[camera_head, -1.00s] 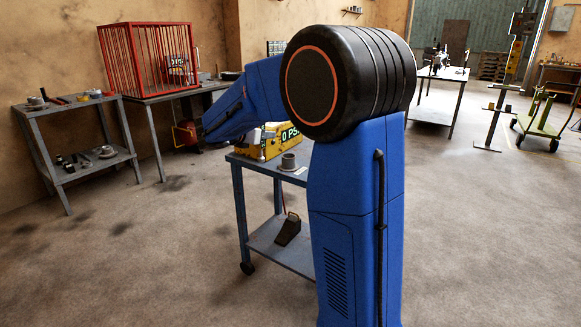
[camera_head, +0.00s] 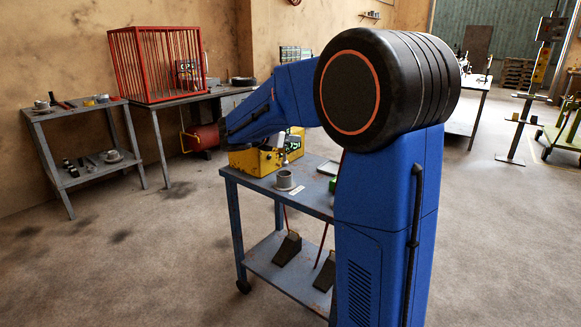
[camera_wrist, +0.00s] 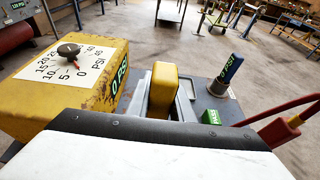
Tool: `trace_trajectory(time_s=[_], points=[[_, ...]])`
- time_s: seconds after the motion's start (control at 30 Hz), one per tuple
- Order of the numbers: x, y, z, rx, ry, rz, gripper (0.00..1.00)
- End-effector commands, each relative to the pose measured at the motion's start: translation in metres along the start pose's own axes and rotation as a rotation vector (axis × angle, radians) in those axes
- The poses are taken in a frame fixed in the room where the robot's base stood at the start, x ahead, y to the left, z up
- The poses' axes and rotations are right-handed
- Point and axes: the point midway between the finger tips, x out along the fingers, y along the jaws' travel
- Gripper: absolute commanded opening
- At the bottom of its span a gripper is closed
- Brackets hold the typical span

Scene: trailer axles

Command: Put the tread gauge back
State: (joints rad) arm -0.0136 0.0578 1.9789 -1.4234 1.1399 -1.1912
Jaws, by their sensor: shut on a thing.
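In the wrist view my gripper (camera_wrist: 168,98) has grey fingers around a yellow block-shaped thing (camera_wrist: 164,84). I take it for the tread gauge, but its far end is hidden and I cannot read a mark on it. It is over the grey-blue trolley top, beside a yellow box (camera_wrist: 85,68) with a dial and a "0 PSI" display. In the head view my blue arm reaches over the trolley (camera_head: 262,187), and my fingers cannot be made out there. The yellow box also shows there (camera_head: 250,160).
On the trolley stand a grey cup (camera_head: 285,179) and a small green display (camera_wrist: 211,117). A dark blue piece with a display (camera_wrist: 229,74) and a red-handled tool (camera_wrist: 280,131) are at the right. Wedges (camera_head: 287,249) lie on the lower shelf. A red cage (camera_head: 155,65) stands behind; open floor surrounds the trolley.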

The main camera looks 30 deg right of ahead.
Motion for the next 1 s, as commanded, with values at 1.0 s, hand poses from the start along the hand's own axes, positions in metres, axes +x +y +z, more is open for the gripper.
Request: trace_trajectory(time_s=[1.0], points=[[0.023,0.000,-0.070,0.001,0.000,0.000,0.00]])
